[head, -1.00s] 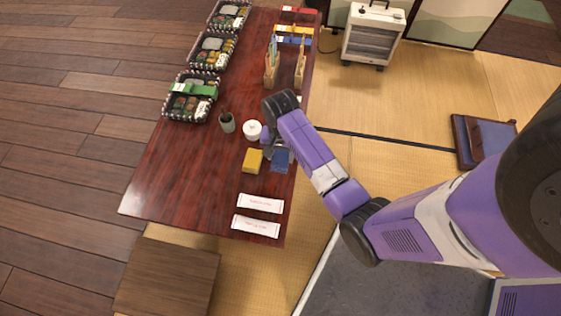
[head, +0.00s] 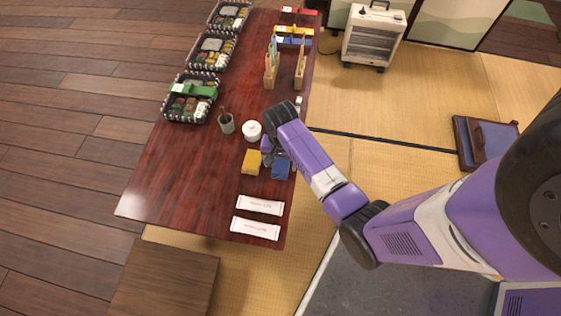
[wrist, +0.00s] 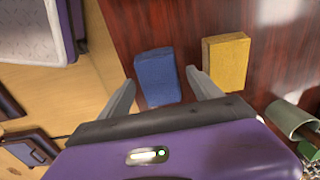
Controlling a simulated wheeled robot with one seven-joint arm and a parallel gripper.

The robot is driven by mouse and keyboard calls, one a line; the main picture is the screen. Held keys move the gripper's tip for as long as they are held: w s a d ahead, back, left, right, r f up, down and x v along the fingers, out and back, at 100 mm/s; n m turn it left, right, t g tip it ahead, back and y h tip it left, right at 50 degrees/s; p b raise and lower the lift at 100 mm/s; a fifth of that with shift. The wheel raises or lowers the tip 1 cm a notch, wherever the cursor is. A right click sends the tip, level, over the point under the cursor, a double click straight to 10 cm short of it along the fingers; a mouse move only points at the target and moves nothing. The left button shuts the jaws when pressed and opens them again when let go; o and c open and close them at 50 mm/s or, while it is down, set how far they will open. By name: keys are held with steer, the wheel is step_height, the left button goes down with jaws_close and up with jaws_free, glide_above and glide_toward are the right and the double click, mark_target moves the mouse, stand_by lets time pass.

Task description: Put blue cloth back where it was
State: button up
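The blue cloth (head: 282,169) is a small folded rectangle lying on the dark red table near its right edge, beside the yellow cloth (head: 251,161). In the wrist view, the blue cloth (wrist: 157,82) shows between and beyond my two spread fingers, with the yellow cloth (wrist: 227,62) to its right and a narrow gap between them. My gripper (wrist: 161,77) is open and appears empty. In the head view, my gripper (head: 268,158) is just above the two cloths and partly hidden by my wrist. Whether the fingers touch the blue cloth cannot be told.
On the table (head: 180,185), a white lidded pot (head: 252,131) and a grey-green cup (head: 227,124) stand close to my gripper. Two white packets (head: 259,205) lie nearer the front. Several lunch boxes (head: 190,105) line the left edge; wooden holders (head: 271,72) stand farther back. The front left is clear.

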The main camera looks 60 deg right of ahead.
mark_target(280, 164)
step_height(280, 164, up, 12)
steer(key=p, duration=0.4)
steer(key=s+a+n+t+h, duration=0.2)
steer(key=s+a+n+t, duration=0.5)
steer(key=s+a, duration=0.25)
steer(key=s+a+r+n+t, duration=0.2)
steer(key=s+a+r, duration=0.1)
steer(key=r, duration=0.5)
steer(key=s+a+r+n+t+y, duration=0.1)
steer(key=s+a+r+n+t, duration=0.1)
steer(key=r, duration=0.6)
steer(key=s+a+r+n+t+y, duration=0.1)
steer(key=s+a+r+n+t, duration=0.2)
steer(key=r, duration=0.5)
steer(key=shift+s+a+r+t, duration=0.25)
steer(key=shift+s+a+t, duration=0.25)
steer(key=shift+a, duration=0.1)
